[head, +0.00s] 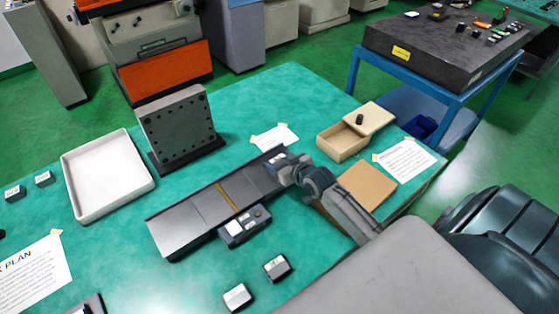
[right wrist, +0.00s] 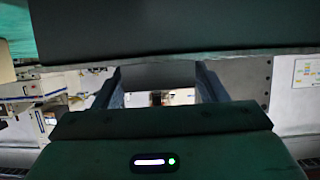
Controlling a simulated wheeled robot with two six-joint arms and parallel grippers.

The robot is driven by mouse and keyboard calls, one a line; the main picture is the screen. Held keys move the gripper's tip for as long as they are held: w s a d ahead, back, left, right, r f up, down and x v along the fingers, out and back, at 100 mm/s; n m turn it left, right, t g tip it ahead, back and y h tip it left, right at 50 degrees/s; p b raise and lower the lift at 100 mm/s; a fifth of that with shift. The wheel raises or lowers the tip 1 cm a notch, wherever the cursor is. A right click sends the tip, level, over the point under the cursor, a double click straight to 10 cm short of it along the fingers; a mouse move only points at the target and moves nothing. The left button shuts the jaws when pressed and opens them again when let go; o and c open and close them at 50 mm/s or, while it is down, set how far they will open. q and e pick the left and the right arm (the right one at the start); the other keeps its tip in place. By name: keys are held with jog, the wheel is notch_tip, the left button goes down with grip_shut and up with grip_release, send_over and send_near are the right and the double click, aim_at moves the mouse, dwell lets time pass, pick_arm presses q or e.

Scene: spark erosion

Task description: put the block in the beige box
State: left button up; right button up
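A small dark block with a pale top (head: 281,161) is at the far right end of the long grey plate (head: 180,222). My right gripper (head: 284,164) is at this block. In the right wrist view, the right gripper's fingers (right wrist: 158,85) stand apart with a dark grey face (right wrist: 160,74) filling the gap between them. Whether they press on it is unclear. The beige box (head: 342,146) stands right of and behind the gripper. Its lid (head: 370,119) with a black knob sits shifted to the right, leaving part of the box open. My left gripper does not clearly show.
Two more small blocks (head: 237,296) (head: 277,267) lie near the front. A white tray (head: 108,176) and an upright drilled plate (head: 180,128) stand at left and back. A brown board (head: 366,186) and a paper sheet (head: 405,159) lie near the box.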

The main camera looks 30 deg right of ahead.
jog(key=shift+o, duration=0.7)
jog(key=shift+r, duration=0.1)
